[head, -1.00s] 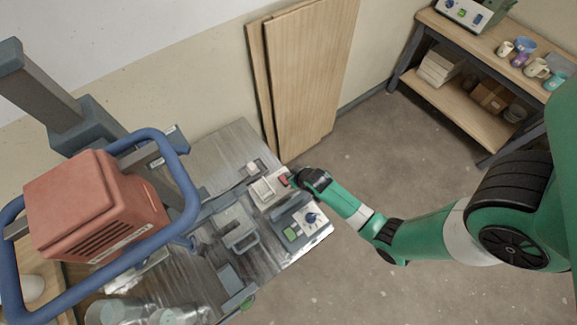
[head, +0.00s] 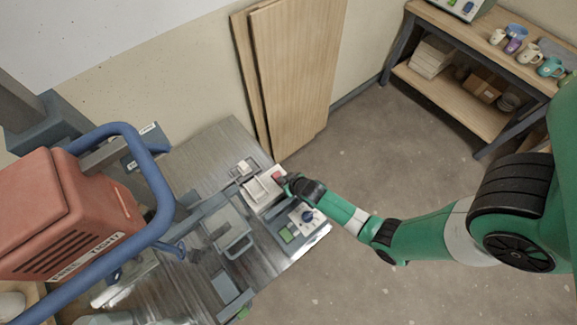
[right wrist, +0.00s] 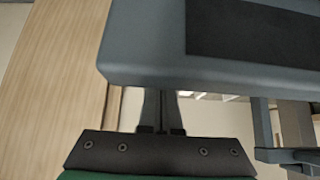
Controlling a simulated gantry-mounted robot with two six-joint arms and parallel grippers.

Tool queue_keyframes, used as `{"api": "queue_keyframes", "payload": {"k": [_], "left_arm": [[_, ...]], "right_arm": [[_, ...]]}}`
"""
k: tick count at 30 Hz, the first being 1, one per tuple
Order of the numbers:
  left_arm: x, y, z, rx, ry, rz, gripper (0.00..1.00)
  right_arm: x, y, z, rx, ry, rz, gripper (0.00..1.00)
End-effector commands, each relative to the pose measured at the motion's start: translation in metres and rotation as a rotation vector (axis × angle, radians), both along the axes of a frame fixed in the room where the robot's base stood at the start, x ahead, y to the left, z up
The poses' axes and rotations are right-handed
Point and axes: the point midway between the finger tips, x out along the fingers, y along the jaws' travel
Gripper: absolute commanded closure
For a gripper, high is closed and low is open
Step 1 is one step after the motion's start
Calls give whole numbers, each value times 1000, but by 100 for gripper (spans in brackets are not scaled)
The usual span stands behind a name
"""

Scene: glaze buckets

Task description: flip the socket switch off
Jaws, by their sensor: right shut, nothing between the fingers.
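A white socket unit (head: 262,194) sits on the metal bench top at its right part. A small red part (head: 278,174), apparently the switch, shows at the unit's upper right end. My right gripper (head: 286,181) is right at this red part and partly covers it. I cannot tell whether it touches, or how the switch is set. In the right wrist view, the fingers (right wrist: 162,112) are together with nothing between them. Their far ends are hidden behind a large grey body (right wrist: 150,60) with a dark panel. My left gripper is not in view.
A grey control box (head: 297,225) with a blue knob and green panel stands just below the socket unit. A small white fitting (head: 244,168) lies up-left of it. A red machine (head: 70,215) with a blue tubular guard (head: 163,190) fills the left. Wooden boards (head: 290,80) lean behind.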

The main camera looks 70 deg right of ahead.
Motion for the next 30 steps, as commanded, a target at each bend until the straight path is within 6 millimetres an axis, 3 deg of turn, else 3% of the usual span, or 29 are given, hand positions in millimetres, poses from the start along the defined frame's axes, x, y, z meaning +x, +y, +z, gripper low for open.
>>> {"api": "queue_keyframes", "payload": {"k": [30], "left_arm": [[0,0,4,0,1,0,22]], "right_arm": [[12,-7,10,-2,-3,0,100]]}}
